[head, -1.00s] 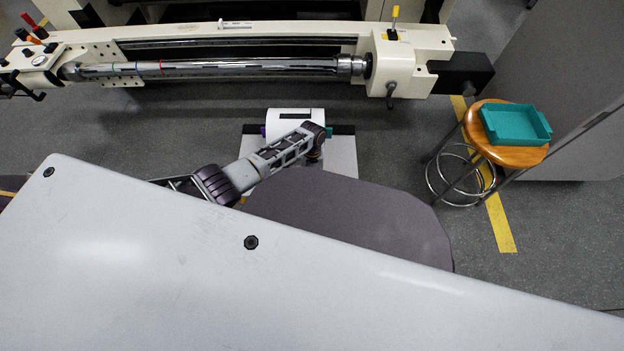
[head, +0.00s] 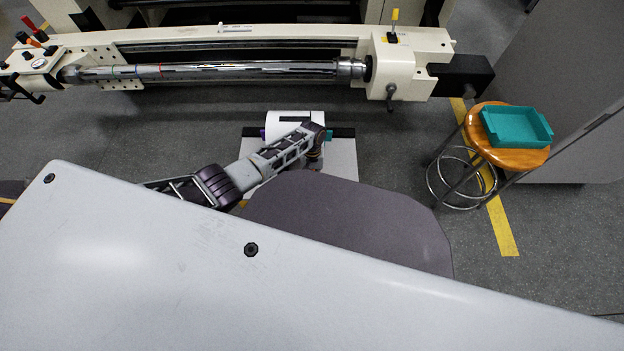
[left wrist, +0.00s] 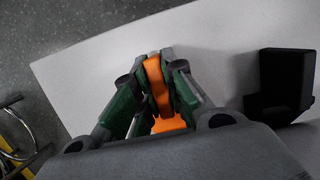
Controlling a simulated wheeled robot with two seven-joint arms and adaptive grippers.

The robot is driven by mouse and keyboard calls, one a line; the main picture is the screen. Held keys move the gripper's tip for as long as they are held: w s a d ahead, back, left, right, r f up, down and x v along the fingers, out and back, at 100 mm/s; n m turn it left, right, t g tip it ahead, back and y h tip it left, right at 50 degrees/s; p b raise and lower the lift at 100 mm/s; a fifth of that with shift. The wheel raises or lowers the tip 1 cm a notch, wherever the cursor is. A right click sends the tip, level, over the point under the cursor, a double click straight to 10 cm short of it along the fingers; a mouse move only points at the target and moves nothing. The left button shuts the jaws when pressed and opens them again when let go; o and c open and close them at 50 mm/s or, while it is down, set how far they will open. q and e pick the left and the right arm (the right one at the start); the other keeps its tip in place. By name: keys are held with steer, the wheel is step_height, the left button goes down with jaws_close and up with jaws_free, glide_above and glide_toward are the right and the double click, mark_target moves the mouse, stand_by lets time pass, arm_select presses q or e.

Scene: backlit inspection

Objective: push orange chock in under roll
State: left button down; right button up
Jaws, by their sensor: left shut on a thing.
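The white roll (head: 290,120) lies on a pale board (head: 343,172) on the floor, below the machine in the head view. My left arm reaches to its near right side, and the arm's end hides part of the roll and board. In the left wrist view my left gripper (left wrist: 160,66) is shut on the orange chock (left wrist: 157,85), which shows between its green-sided fingers over the pale board. The roll is not clearly visible in that view, so I cannot tell the gap between chock and roll. My right gripper is not in view.
A black block (left wrist: 286,82) stands on the board, right of my gripper in the left wrist view. A cream machine with a shiny bar (head: 210,69) spans the back. A stool (head: 510,158) with a teal tray (head: 517,142) stands right. A large pale surface fills the foreground.

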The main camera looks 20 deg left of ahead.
arm_select(q)
steer(key=c, duration=1.5)
jaws_free()
steer(key=shift+o, duration=0.4)
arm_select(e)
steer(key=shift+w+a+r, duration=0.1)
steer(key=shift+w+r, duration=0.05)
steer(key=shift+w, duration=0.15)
arm_select(q)
steer(key=v, duration=1.2)
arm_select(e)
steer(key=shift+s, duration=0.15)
